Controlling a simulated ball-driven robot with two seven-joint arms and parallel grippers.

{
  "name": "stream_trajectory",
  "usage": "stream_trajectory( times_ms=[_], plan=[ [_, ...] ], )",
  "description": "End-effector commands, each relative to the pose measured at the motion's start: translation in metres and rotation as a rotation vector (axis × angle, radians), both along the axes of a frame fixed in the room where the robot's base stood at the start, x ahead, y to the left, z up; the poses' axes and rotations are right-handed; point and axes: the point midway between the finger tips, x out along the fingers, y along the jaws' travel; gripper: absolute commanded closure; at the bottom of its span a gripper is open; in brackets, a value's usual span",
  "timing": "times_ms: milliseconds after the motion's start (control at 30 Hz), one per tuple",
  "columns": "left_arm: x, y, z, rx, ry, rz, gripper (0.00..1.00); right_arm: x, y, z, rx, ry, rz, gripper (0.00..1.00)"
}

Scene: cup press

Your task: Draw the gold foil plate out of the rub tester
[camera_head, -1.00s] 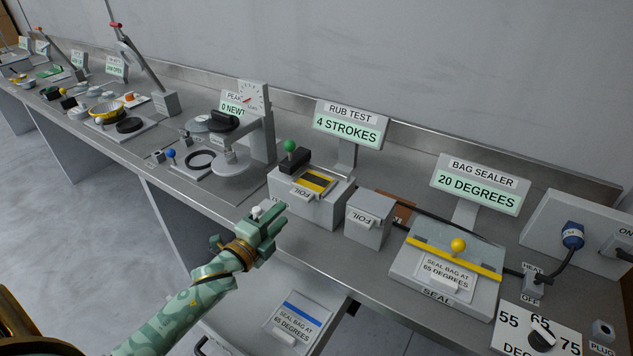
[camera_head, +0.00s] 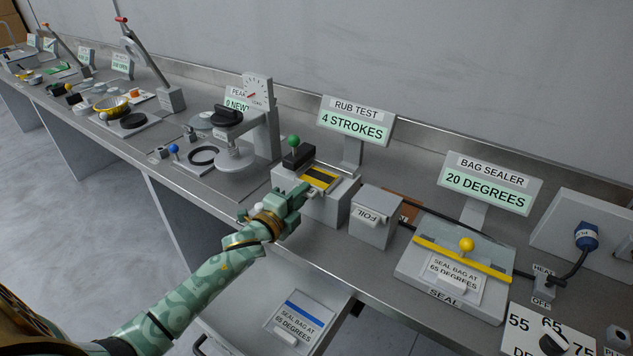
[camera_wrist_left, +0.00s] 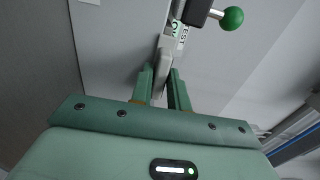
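The rub tester (camera_head: 325,208) is a grey box with a green-knobbed block (camera_head: 298,155) on top. The gold foil plate (camera_head: 318,178) shows as a yellow-edged dark strip in its top; its front is partly hidden by my left gripper. My left gripper (camera_head: 298,196) is at the tester's front face. In the left wrist view, its two fingers (camera_wrist_left: 163,80) stand on either side of a grey tab (camera_wrist_left: 163,60) at the tester's front. I cannot tell whether they press on it. The green knob (camera_wrist_left: 232,17) shows at top right there. My right gripper is not in view.
A grey FOIL box (camera_head: 373,222) stands right of the tester, and the bag sealer (camera_head: 455,265) is beyond it. A press stand (camera_head: 238,160) is close on the left. The rub test display (camera_head: 355,125) reads 4 strokes. An open drawer (camera_head: 270,305) sits below the bench edge.

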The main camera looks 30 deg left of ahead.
Motion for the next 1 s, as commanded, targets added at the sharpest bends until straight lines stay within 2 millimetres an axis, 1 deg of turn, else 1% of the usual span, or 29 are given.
stream_trajectory(
  times_ms=[33,67,367,1000],
  plan=[
    [0.000,0.000,0.000,0.000,0.000,0.000,0.98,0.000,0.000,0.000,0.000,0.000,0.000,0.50],
    [0.000,0.000,0.000,0.000,0.000,0.000,1.00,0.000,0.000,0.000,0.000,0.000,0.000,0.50],
    [-0.001,0.000,0.000,0.000,0.000,0.000,1.00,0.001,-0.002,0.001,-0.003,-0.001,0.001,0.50],
    [-0.012,0.001,0.000,-0.001,0.000,0.000,1.00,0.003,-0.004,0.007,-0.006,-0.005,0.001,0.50]
  ],
)
